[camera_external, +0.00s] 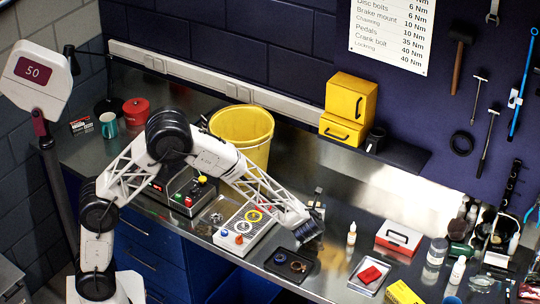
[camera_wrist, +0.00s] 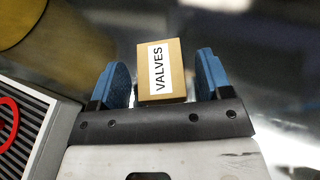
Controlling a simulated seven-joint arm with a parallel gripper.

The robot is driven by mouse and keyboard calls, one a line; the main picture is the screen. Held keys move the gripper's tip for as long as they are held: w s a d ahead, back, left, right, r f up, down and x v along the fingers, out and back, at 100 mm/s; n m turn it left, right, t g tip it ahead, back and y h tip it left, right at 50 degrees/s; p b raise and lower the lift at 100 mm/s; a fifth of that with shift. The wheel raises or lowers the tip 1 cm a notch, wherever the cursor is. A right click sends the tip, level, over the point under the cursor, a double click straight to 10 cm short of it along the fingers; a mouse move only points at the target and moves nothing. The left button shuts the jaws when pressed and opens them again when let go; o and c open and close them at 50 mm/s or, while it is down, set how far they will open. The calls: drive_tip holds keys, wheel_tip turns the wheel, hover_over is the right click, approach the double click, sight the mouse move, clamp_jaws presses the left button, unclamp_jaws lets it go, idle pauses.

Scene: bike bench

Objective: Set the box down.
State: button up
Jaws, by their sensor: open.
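A small tan box (camera_wrist: 174,80) with a white label reading VALVES is between the two blue finger pads of my gripper (camera_wrist: 162,82) in the wrist view. A gap shows on each side of the box, so neither pad appears to touch it. My gripper is open. The box looks to be resting on the metal bench, though its underside is hidden. In the external view my gripper (camera_external: 312,226) is low over the bench, right of the button panel (camera_external: 244,230). The box is hard to make out there.
The yellow bucket (camera_external: 243,130) stands behind my forearm. A dark tray with rings (camera_external: 289,265) lies in front of my gripper. A white bottle (camera_external: 351,237) and a red-and-white case (camera_external: 398,238) stand to the right. Bare metal bench (camera_external: 345,190) lies behind my gripper.

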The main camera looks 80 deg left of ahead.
drive_tip(key=v, duration=1.1)
drive_tip(key=shift+s+r, duration=0.1)
idle(0.5)
